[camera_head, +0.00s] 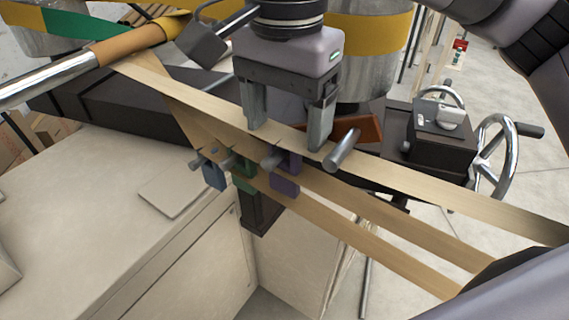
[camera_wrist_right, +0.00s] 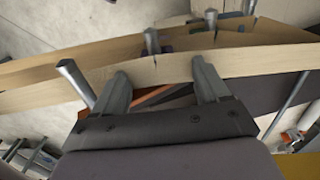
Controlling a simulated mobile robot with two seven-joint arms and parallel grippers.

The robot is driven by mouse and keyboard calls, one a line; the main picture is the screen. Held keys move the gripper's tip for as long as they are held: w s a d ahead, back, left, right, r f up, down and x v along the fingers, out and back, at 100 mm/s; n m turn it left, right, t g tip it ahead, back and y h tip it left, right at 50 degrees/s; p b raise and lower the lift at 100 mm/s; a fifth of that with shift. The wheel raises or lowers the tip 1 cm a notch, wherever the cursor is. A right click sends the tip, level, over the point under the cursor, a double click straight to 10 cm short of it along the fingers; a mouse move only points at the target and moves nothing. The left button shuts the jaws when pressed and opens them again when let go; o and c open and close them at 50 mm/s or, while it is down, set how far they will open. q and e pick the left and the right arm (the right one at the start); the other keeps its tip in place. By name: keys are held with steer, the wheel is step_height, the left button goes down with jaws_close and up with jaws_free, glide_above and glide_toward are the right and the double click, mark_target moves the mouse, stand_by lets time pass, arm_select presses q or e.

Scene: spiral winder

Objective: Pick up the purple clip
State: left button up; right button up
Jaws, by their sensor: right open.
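The purple clip (camera_head: 285,186) hangs on the tan strips, at the right end of a row with a green clip (camera_head: 243,178) and a blue clip (camera_head: 213,176). A tan strip runs in front of it and hides some of its upper part. My right gripper (camera_head: 286,137) is open above the purple clip, with its fingers spread at the front strip and nothing gripped. In the right wrist view the open fingers (camera_wrist_right: 160,72) point at the strip, and only a small purple patch (camera_wrist_right: 167,48) shows beyond it. My left gripper is not in view.
A grey metal peg (camera_head: 343,149) sticks out just right of my right fingers. A dark machine beam (camera_head: 120,100) and a handwheel (camera_head: 495,155) flank the strips. A beige cabinet (camera_head: 90,210) stands at the lower left. A rod with an orange-brown sleeve (camera_head: 130,45) is at the upper left.

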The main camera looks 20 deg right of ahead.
mark_target(286, 136)
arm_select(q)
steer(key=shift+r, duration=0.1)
arm_select(e)
steer(key=shift+s+f, duration=0.15)
steer(key=shift+f, duration=1.75)
steer(key=c, duration=1)
steer(key=shift+c, duration=0.2)
steer(key=shift+r, duration=0.1)
steer(key=shift+r, duration=0.15)
arm_select(q)
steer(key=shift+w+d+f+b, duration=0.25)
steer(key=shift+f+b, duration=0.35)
steer(key=shift+b, duration=0.45)
arm_select(e)
steer(key=s+a+r, duration=0.1)
steer(key=s+a, duration=1)
steer(key=a, duration=0.3)
steer(key=shift+r, duration=0.15)
